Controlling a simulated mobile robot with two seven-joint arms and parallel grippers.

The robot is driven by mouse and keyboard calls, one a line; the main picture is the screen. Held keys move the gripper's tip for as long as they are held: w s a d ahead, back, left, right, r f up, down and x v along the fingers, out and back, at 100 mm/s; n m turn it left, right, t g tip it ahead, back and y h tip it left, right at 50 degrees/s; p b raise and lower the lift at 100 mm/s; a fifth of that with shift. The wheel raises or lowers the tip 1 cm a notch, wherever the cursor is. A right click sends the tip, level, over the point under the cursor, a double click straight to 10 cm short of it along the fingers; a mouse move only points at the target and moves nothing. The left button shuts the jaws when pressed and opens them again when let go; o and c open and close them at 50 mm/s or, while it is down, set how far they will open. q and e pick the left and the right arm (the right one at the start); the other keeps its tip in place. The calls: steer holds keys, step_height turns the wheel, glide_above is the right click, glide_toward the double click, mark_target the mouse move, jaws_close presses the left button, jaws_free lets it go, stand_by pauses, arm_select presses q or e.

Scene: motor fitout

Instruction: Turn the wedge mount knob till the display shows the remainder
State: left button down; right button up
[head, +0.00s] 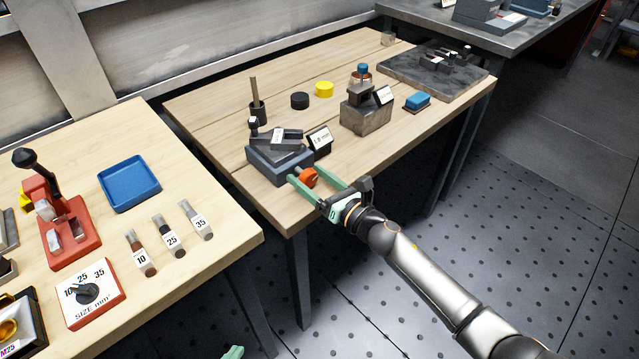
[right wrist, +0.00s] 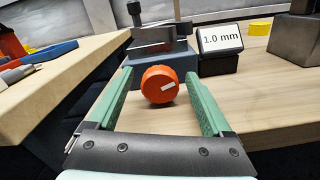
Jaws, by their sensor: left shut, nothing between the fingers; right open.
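The wedge mount (head: 266,168) is a blue-grey block with darker plates on top, near the front left corner of the far wooden table. Its round orange knob (head: 309,177) faces the front; in the right wrist view the knob (right wrist: 158,87) has a white mark pointing right and slightly up. The display (right wrist: 221,38) beside it reads "1.0 mm". My right gripper (right wrist: 160,74) is open, with one green finger on each side of the knob; I cannot tell whether they touch it. My left gripper (head: 232,352) shows only as a green tip at the bottom edge, shut and empty.
The near table holds a blue tray (head: 104,179), a red press (head: 78,245) and labelled tubes.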

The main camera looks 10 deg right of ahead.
arm_select(q)
steer(key=shift+f, duration=0.15)
arm_select(e)
steer(key=v, duration=1.2)
steer(key=shift+s, duration=0.2)
steer(key=shift+d+f, duration=0.1)
